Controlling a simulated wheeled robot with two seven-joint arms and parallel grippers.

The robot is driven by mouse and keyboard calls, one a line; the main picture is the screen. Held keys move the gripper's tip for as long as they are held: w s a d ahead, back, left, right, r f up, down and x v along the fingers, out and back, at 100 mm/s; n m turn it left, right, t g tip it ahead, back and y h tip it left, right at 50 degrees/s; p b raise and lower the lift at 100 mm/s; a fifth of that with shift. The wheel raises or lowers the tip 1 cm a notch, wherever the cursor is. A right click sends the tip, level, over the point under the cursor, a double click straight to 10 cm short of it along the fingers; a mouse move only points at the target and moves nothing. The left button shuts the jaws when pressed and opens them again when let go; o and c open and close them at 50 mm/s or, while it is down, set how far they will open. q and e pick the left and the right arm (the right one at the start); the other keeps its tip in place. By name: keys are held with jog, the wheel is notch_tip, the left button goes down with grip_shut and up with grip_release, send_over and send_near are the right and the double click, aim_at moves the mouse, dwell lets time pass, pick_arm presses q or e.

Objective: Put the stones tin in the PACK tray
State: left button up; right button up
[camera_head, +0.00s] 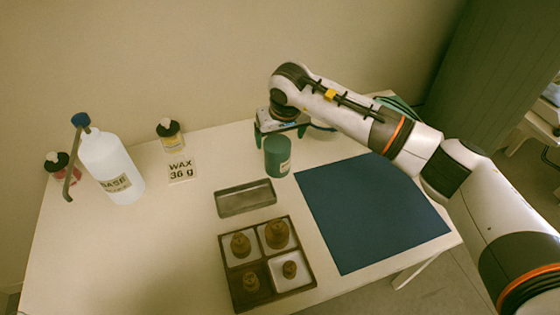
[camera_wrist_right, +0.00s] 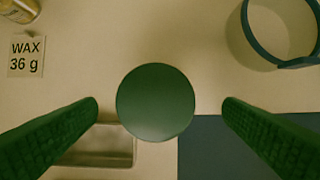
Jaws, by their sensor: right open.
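A dark green round tin (camera_head: 277,157) with a pale label stands upright on the table; the label's text is too small to read. In the right wrist view its round lid (camera_wrist_right: 155,102) sits between the fingers. My right gripper (camera_head: 281,133) is open just above the tin, with one finger on each side and gaps between the fingers and the lid; its fingertips also show in the right wrist view (camera_wrist_right: 162,104). A shallow empty metal tray (camera_head: 246,209) lies in front of the tin; no PACK lettering is legible. My left gripper is out of view.
A dark blue mat (camera_head: 370,212) lies right of the tin. A divided box (camera_head: 226,268) holds several brass weights. A white BASE bottle (camera_head: 110,165), small bottles and a WAX 36 g card (camera_head: 181,170) stand left. A dark ring (camera_wrist_right: 262,45) is behind the tin.

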aim_at(279, 143)
jog(key=b+x, duration=0.1)
jog(key=x, duration=0.2)
jog(key=shift+f, duration=0.15)
jog(key=x, duration=0.1)
jog(key=b+x, duration=0.1)
jog(key=x, duration=0.1)
jog(key=b+x, duration=0.1)
jog(key=shift+s+a+f, duration=0.15)
jog(key=shift+s+f, duration=0.15)
jog(key=shift+f, duration=0.05)
jog(key=shift+w+f, duration=0.2)
jog(key=shift+f, duration=0.1)
jog(key=c, duration=1.4)
jog(key=shift+r, duration=0.15)
jog(key=shift+c, duration=1.4)
